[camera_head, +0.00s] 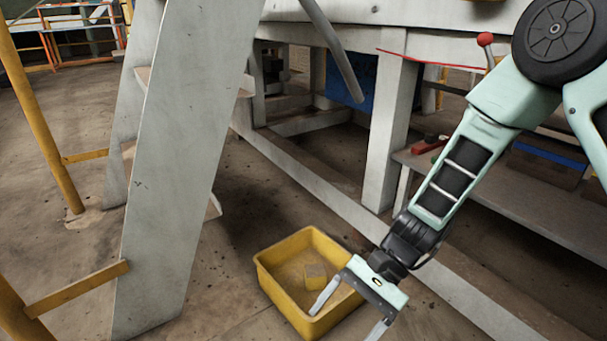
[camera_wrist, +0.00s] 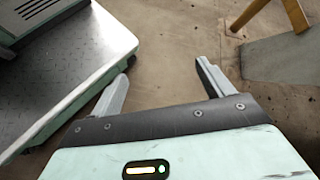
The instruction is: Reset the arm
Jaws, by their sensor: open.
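My gripper (camera_head: 350,312) is open and nothing shows between its fingers. In the head view it hangs at the lower right, in front of and beside a yellow bin, at the end of my arm that reaches down from the upper right. In the wrist view my gripper (camera_wrist: 162,84) shows both fingers spread apart over bare brown floor. My arm is bent and extended downward.
Pale steel stairs (camera_head: 175,180) stand at left, with a yellow railing (camera_head: 35,105). A white frame (camera_head: 390,135) and low shelf (camera_head: 500,190) stand at right. Floor between stairs and bin is clear.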

